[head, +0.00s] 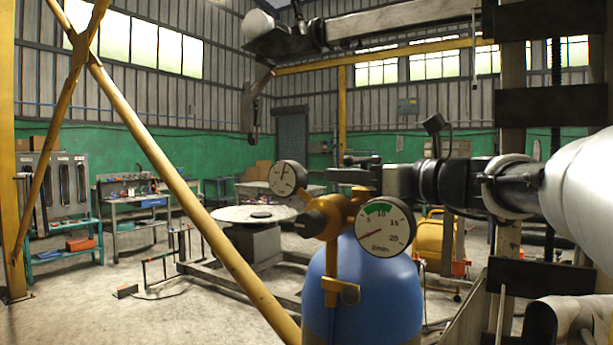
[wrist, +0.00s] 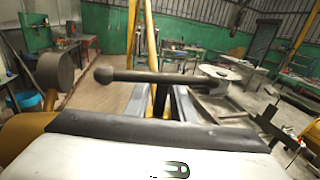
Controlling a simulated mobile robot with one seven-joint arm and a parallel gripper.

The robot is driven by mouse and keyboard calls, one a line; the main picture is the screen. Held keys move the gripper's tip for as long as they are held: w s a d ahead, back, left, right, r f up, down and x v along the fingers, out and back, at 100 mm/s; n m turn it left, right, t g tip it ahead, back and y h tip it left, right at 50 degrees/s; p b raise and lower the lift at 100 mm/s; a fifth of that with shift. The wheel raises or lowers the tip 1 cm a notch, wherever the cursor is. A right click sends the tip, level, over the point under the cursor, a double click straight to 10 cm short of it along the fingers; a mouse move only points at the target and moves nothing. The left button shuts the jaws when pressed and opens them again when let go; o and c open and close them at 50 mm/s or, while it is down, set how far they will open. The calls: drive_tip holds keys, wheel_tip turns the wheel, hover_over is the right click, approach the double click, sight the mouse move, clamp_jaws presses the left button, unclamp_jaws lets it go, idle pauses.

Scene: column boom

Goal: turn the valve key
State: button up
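The valve key shows in the wrist view as a dark bar (wrist: 155,77) with a rounded knob at its left end, lying crosswise at my fingertips. My gripper (wrist: 158,95) has its two grey fingers apart, with a gap between them. I cannot tell whether they touch the bar. In the head view my gripper (head: 335,175) points left, just above the blue cylinder (head: 365,285) and behind the right gauge (head: 385,231). The brass valve body (head: 333,214) sits on the cylinder.
A second gauge (head: 287,178) stands left of the valve. A yellow diagonal brace (head: 185,195) crosses the left foreground. A round table (head: 255,215) and benches (head: 135,205) stand farther back. The floor at left is largely open.

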clamp_jaws()
drive_tip(key=shift+n+g+y+p, duration=0.3)
drive_tip(key=shift+p, duration=0.3)
drive_tip(key=shift+s+a, duration=0.1)
drive_tip(key=shift+o, duration=1.5)
unclamp_jaws()
drive_tip(key=v, duration=1.7)
drive_tip(key=shift+d, duration=0.25)
drive_tip(key=shift+s+d, duration=0.1)
